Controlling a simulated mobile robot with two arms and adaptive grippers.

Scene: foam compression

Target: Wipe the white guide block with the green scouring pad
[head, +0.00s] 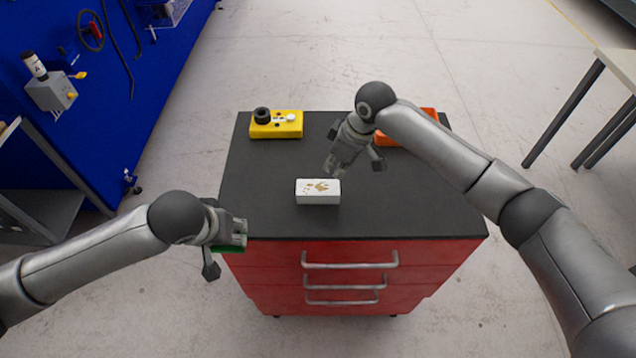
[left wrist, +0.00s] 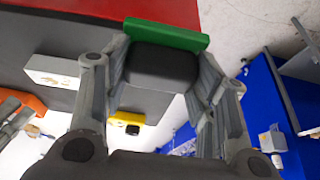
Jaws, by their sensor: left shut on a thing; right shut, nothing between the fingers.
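The white guide block (head: 318,191), with brown marks on its top, lies on the dark top of the red cabinet. It also shows at the left of the left wrist view (left wrist: 50,80). My left gripper (head: 228,243) is shut on the green scouring pad (head: 232,247), at the cabinet's front left edge, apart from the block. In the left wrist view the pad (left wrist: 167,35) is a green slab on a black body between the fingers. My right gripper (head: 352,162) is shut and empty, just above and behind the block; I cannot tell whether it touches it.
A yellow box (head: 276,125) with a black knob stands at the back left of the cabinet top (head: 410,205). An orange box (head: 388,139) at the back right is partly hidden by my right arm. The top is clear left and right of the block.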

